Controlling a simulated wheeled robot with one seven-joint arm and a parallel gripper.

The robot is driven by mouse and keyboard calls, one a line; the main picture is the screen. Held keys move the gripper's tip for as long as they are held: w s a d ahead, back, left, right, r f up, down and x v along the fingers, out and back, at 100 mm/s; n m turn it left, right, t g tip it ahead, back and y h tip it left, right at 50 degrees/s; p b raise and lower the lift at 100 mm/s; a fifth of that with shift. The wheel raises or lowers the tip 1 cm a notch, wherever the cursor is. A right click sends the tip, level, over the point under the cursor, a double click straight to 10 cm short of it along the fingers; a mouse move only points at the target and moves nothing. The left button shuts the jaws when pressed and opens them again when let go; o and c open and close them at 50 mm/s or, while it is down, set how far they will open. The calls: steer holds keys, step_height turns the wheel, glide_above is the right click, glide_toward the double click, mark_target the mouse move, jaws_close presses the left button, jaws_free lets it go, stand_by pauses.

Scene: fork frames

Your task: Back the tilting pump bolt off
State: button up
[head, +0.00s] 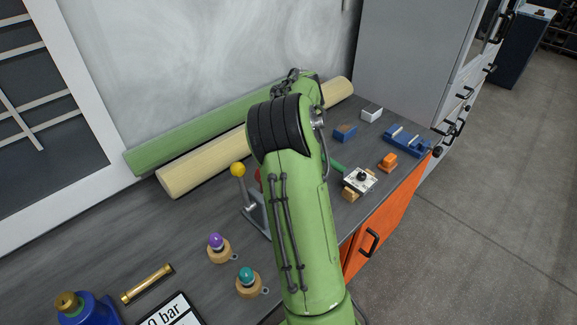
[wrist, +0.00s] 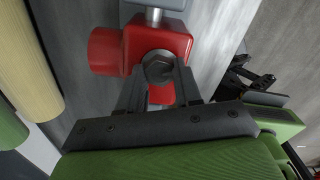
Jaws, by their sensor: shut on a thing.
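The grey hex bolt (wrist: 159,68) sits in the front of a red pump body (wrist: 168,42) in the wrist view. My gripper (wrist: 159,82) has a dark finger on either side of the bolt head and is shut on it. A grey rod (wrist: 154,16) rises from the top of the red body, and a red cylinder (wrist: 105,50) sticks out to its left. In the head view my green arm hides the gripper and the bolt. A lever with a yellow ball (head: 238,170) and a bit of red show just left of the arm.
A purple knob (head: 216,241) and a teal knob (head: 247,275) stand left of my arm. A brass cylinder (head: 147,284), a "0 bar" panel (head: 170,313) and a blue body (head: 88,308) are at front left. Long rolls (head: 205,165) lie along the wall; several small blocks are at right.

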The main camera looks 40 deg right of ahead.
steer(key=shift+s+a+f, duration=0.1)
steer(key=shift+f, duration=0.05)
steer(key=o, duration=1.1)
steer(key=shift+c, duration=0.2)
step_height(320, 180, up, 16)
steer(key=p, duration=0.7)
steer(key=shift+w, duration=0.2)
steer(key=shift+f, duration=0.1)
